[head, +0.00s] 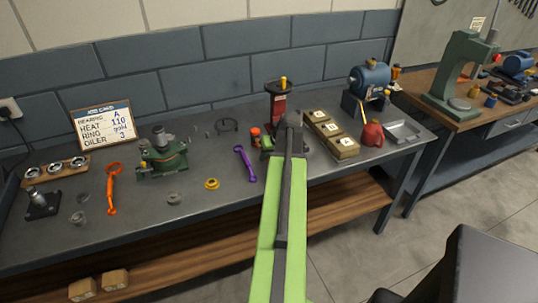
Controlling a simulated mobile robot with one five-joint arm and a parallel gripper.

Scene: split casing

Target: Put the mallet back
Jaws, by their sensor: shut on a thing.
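My gripper (293,150) is at the far end of my green arm, over the middle of the bench. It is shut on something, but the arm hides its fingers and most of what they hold. I cannot clearly make out the mallet. A red stand (278,108) with a dark top and a yellow peg rises just behind my gripper. Whether the peg belongs to the stand or to a held thing is unclear.
The grey bench (215,215) carries an orange wrench (111,188), a green vise-like fixture (162,160), a purple wrench (245,163), labelled wooden boxes (331,134), a red can (372,134), a grey tray (402,132) and a blue machine (370,80). The front middle is mostly clear.

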